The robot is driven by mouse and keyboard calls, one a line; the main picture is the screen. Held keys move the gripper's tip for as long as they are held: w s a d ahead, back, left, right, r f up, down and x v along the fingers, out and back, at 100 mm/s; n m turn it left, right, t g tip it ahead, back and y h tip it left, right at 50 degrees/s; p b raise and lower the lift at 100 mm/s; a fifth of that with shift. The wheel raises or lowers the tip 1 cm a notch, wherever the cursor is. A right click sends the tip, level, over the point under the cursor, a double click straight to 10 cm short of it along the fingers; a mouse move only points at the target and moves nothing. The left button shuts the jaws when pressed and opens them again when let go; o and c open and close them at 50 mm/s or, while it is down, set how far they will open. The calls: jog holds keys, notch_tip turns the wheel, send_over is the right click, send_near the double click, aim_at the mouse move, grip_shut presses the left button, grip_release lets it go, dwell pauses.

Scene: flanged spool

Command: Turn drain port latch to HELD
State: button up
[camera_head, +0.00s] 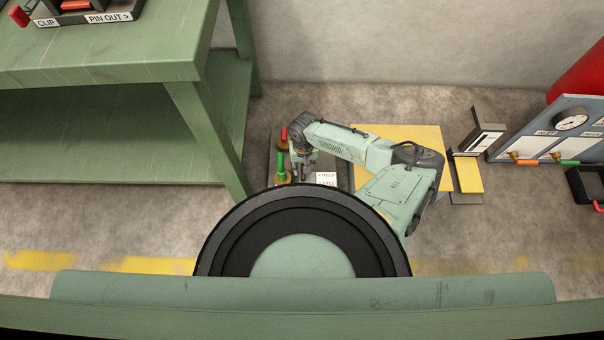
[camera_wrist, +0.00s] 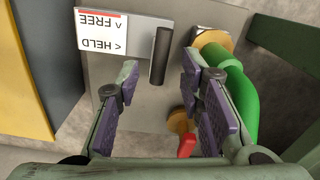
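The label plate (camera_wrist: 102,35) reads HELD and FREE with arrows and appears upside down in the wrist view. It also shows in the head view (camera_head: 326,178). Beside it a dark bar (camera_wrist: 160,55), apparently the latch handle, stands out from the grey panel (camera_wrist: 140,110). My gripper (camera_wrist: 160,76) is open, with one purple-padded finger on each side of the bar's near end. I see gaps on both sides; whether the bar is in depth between the pads I cannot tell. In the head view my gripper (camera_head: 302,174) is over the panel, left of the label.
A green pipe or handle (camera_wrist: 240,90) with brass fittings runs close beside my right finger. A red handle (camera_wrist: 186,145) lies near that finger's base. A green bench (camera_head: 120,70) stands left; a gauge board (camera_head: 560,130) stands right.

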aim_at(303, 175)
notch_tip(303, 175, down, 8)
jog(key=shift+r+b, duration=0.15)
jog(key=shift+b, duration=0.25)
jog(key=shift+c, duration=0.2)
grip_shut()
